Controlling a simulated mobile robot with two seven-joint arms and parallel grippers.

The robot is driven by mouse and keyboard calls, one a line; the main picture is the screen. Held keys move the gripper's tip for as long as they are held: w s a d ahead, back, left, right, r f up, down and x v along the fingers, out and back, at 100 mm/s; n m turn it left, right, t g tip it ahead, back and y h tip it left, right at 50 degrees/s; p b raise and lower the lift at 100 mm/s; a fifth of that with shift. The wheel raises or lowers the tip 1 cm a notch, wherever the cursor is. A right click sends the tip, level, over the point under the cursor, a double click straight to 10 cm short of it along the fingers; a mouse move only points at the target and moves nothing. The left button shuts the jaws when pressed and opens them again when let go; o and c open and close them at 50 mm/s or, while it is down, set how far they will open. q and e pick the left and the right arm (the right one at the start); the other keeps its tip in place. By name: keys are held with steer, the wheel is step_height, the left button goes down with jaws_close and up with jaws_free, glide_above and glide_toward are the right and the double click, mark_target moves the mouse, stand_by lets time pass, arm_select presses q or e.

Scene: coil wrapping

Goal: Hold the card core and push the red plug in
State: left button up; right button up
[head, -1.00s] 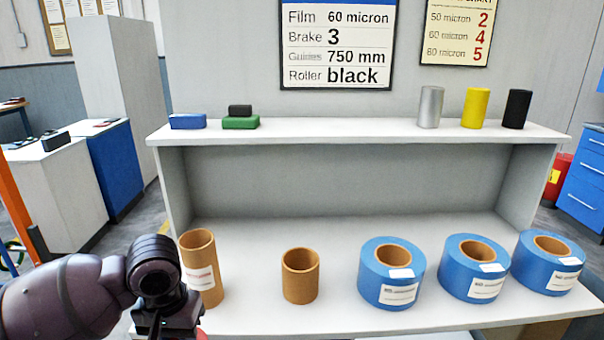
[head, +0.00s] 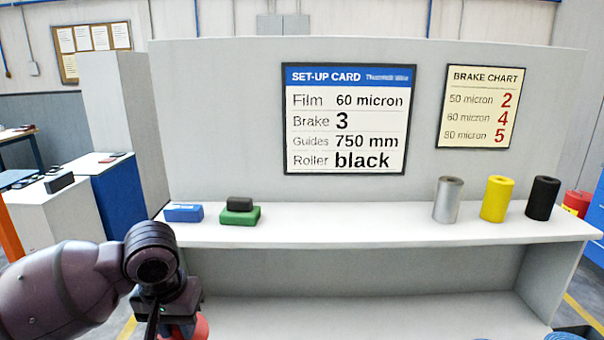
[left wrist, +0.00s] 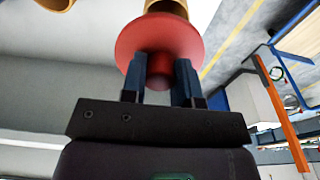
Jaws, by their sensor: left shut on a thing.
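In the left wrist view my left gripper (left wrist: 160,78) is shut on the knob of the red plug (left wrist: 156,38), a wide round disc. Past the disc, at the top edge, part of a tan card core (left wrist: 167,7) shows, in line with the plug. The disc covers where they meet, so I cannot tell whether the plug is in the core. Another tan tube edge (left wrist: 56,3) shows to the left. In the head view only a bit of the red plug (head: 200,329) shows below my left wrist. My right gripper is not in view.
A shelf (head: 330,232) holds a blue block (head: 183,213), a green block (head: 240,216) with a black one on it, and silver (head: 448,200), yellow (head: 496,199) and black (head: 542,198) rollers. A set-up card (head: 345,120) and brake chart (head: 478,107) hang above.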

mark_target(206, 332)
arm_select(q)
steer(key=shift+s+r, duration=0.1)
steer(key=shift+s, duration=0.15)
steer(key=shift+w, duration=0.15)
steer(key=shift+d+r+b, duration=0.15)
steer(key=shift+b, duration=0.3)
steer(key=shift+m, duration=0.4)
steer(key=d, duration=0.1)
steer(key=d+r, duration=0.1)
steer(key=d, duration=0.1)
steer(key=shift+w+d+r, duration=0.15)
steer(key=shift+w+d, duration=0.2)
steer(key=shift+d, duration=0.05)
steer(key=w+d+f+m, duration=0.1)
steer(key=d+f+m, duration=0.1)
steer(key=d, duration=0.6)
steer(key=w+d+f+m, duration=0.1)
steer(key=d+f, duration=0.2)
steer(key=d, duration=0.5)
step_height(206, 332, down, 7)
steer(key=w+m+g, duration=0.1)
steer(key=shift+d+r+m, duration=0.15)
steer(key=shift+d+m, duration=0.15)
